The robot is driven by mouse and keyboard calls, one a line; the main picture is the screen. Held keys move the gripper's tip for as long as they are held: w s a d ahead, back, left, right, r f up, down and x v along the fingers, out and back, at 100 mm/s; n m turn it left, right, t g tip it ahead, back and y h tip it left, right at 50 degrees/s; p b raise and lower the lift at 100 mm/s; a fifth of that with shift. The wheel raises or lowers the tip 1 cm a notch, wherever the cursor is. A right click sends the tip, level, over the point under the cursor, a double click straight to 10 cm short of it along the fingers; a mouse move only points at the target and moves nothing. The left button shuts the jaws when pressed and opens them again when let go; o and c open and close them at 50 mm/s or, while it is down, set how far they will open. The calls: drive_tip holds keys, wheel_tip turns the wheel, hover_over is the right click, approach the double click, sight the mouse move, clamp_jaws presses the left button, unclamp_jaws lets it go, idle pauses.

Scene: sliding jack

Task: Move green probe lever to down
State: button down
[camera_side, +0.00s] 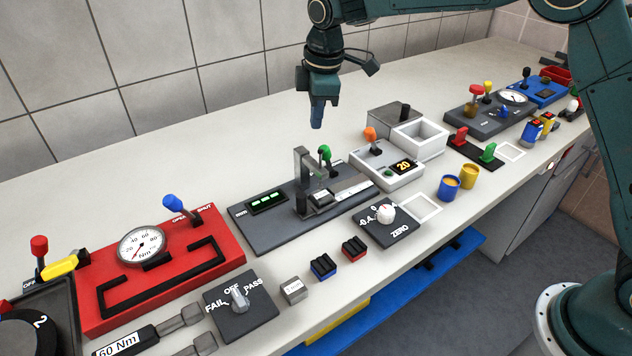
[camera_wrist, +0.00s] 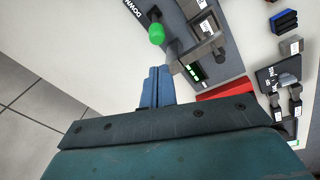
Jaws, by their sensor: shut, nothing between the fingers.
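The green probe lever (camera_side: 325,154) has a green knob on a short dark stem and stands on the dark grey gauge base (camera_side: 270,232), beside an upright grey bracket. It tilts up in the side view. In the wrist view the green knob (camera_wrist: 156,34) shows near the top, with the word DOWN printed on the base near it. My gripper (camera_side: 317,124) is shut and empty, above and behind the lever in the side view, apart from it. Its closed blue fingers (camera_wrist: 157,88) point toward the knob in the wrist view, with a gap between.
The grey bracket (camera_side: 304,180) rises close beside the lever. A white box with an orange lever (camera_side: 370,134) stands to the right, and a red panel with a dial (camera_side: 142,245) to the left. Free counter lies behind the base, toward the tiled wall.

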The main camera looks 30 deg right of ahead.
drive_tip(key=shift+w+f, duration=0.2)
drive_tip(key=shift+f, duration=1.15)
drive_tip(key=shift+w+f, duration=0.2)
drive_tip(key=shift+f, duration=1.15)
drive_tip(key=shift+w+f, duration=0.2)
drive_tip(key=shift+f, duration=1.15)
drive_tip(key=shift+d+r+y, duration=0.2)
drive_tip(key=shift+d+y, duration=0.2)
drive_tip(key=shift+y, duration=0.1)
drive_tip(key=shift+d+r+y, duration=0.15)
drive_tip(key=shift+d+y, duration=0.5)
drive_tip(key=shift+y, duration=0.05)
drive_tip(key=shift+d+y, duration=1.8)
drive_tip(key=shift+d, duration=0.75)
drive_tip(key=shift+d+m, duration=0.25)
drive_tip(key=shift+m, duration=0.05)
drive_tip(key=v, duration=0.3)
drive_tip(key=d+v, duration=0.1)
drive_tip(key=v, duration=0.5)
drive_tip(key=shift+s+d, duration=0.1)
drive_tip(key=shift+d, duration=0.2)
